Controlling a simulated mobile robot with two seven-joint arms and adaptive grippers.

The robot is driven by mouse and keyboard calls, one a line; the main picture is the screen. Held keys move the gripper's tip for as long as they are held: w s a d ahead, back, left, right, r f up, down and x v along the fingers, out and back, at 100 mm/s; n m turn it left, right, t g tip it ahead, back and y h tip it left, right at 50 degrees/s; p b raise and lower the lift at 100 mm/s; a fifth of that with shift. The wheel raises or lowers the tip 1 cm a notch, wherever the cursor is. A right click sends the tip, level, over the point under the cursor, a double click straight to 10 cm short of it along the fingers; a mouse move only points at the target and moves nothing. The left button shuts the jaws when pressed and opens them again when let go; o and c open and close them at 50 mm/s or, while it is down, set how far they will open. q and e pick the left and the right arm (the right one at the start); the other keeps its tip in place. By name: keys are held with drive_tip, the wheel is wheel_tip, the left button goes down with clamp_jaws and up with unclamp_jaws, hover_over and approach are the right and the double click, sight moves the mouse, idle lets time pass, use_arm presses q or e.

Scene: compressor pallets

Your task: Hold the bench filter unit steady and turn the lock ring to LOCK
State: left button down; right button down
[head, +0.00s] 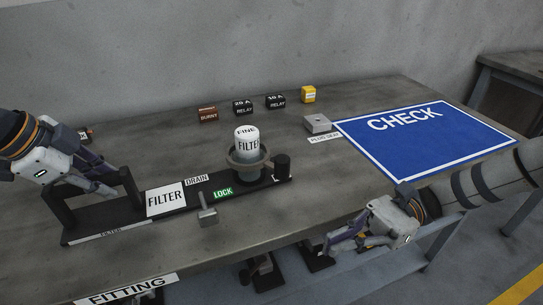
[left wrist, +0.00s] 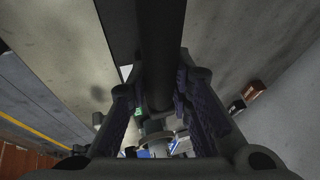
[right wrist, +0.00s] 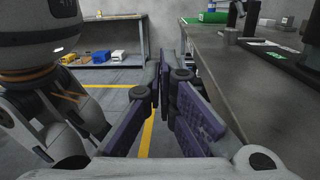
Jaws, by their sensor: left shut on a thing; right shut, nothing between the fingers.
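The bench filter unit has a long black base (head: 100,222) on the table, with a black handle frame (head: 128,185) at its left end. A white filter cartridge (head: 246,133) marked FINE FILTER stands upright at its right part, inside a grey lock ring (head: 248,165). The green LOCK label (head: 223,193) lies left of and in front of the ring. My left gripper (head: 108,184) is shut on the handle; the black bar (left wrist: 160,50) passes between its fingers in the left wrist view. My right gripper (head: 338,240) is shut and empty, in front of the table's front edge, away from the ring.
A black post (head: 282,165) stands right of the ring, and a small grey T-shaped piece (head: 207,215) in front of the base. Relay blocks (head: 243,107), a yellow block (head: 308,94) and a grey block (head: 317,123) stand behind. A blue CHECK mat (head: 425,140) covers the right side.

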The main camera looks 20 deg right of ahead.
sight(277, 164)
drive_tip(key=w+d+r+n+t, duration=0.1)
drive_tip(key=w+d+n+t, duration=0.1)
drive_tip(key=w+d+r+n+t, duration=0.1)
drive_tip(key=w+d+n, duration=0.1)
drive_tip(key=w+d, duration=0.1)
drive_tip(key=w+d+r+n+t, duration=0.1)
drive_tip(key=w+d+n+t, duration=0.1)
drive_tip(key=d, duration=0.1)
drive_tip(key=shift+w+d+r+t, duration=0.15)
drive_tip(key=shift+w+r+t, duration=0.1)
drive_tip(key=shift+w+t, duration=0.05)
drive_tip(key=w+d+n+t+h, duration=0.1)
drive_tip(key=w+d+n+t, duration=0.1)
drive_tip(key=w+d+n, duration=0.1)
drive_tip(key=w+d+n+t+h, duration=0.1)
drive_tip(key=d+n, duration=0.1)
drive_tip(key=shift+w+d+r+t+h, duration=0.1)
drive_tip(key=shift+w+r+t+h, duration=0.2)
drive_tip(key=shift+w+r, duration=0.1)
drive_tip(key=shift+w+d+r+n+t, duration=0.1)
drive_tip(key=shift+w+d+n+t, duration=0.2)
drive_tip(key=shift+d+n, duration=0.15)
drive_tip(key=shift+a, duration=0.1)
drive_tip(key=x, duration=0.9)
drive_tip(key=shift+a, duration=0.1)
drive_tip(key=a, duration=0.3)
drive_tip(key=shift+s+a, duration=0.25)
drive_tip(key=shift+a, duration=0.05)
drive_tip(key=shift+s+a, duration=0.15)
drive_tip(key=shift+a, duration=0.3)
